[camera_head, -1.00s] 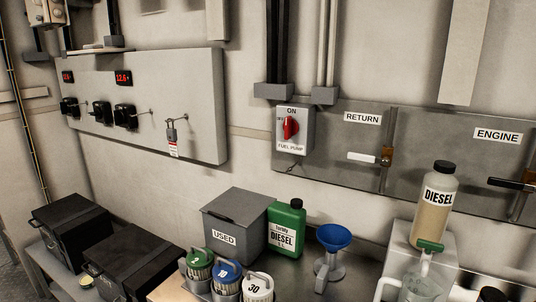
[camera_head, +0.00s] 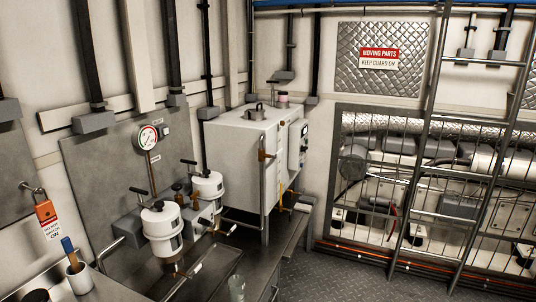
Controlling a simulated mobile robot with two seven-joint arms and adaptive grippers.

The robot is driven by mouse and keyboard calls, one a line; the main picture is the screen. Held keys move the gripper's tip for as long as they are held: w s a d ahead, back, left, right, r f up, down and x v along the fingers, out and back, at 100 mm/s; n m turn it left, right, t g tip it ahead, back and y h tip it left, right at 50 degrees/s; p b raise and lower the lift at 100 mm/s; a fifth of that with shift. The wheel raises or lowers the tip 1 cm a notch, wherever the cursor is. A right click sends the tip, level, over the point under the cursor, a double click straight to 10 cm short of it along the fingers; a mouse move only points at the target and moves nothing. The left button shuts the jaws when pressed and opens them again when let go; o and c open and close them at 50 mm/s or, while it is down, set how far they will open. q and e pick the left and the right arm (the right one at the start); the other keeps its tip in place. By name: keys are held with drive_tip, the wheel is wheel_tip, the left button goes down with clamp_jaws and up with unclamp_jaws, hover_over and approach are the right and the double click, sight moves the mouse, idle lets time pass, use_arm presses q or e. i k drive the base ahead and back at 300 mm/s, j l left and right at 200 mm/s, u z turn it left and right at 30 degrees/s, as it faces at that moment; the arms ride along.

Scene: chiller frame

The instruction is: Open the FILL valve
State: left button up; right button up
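No label reading FILL can be made out, so I cannot tell which valve it is. A white box tank (camera_head: 240,160) stands on the bench, with a brass fitting (camera_head: 265,155) on its side pipe and a yellow part (camera_head: 284,200) low on its right. Two white filter bowls, a front one (camera_head: 161,228) and a rear one (camera_head: 207,188), hang at a grey panel (camera_head: 100,165) with black T-handles (camera_head: 138,191) above. White levers (camera_head: 196,268) sit on the pipes below. Neither gripper is in view.
A gauge (camera_head: 147,138) is on the panel. A cup with a brush (camera_head: 78,278) and a clear beaker (camera_head: 237,288) stand on the bench. A ladder (camera_head: 425,130) and guarded machinery (camera_head: 365,200) are at right. The floor (camera_head: 350,278) before them is clear.

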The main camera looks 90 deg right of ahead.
sight(277, 153)
drive_tip(key=z, duration=2)
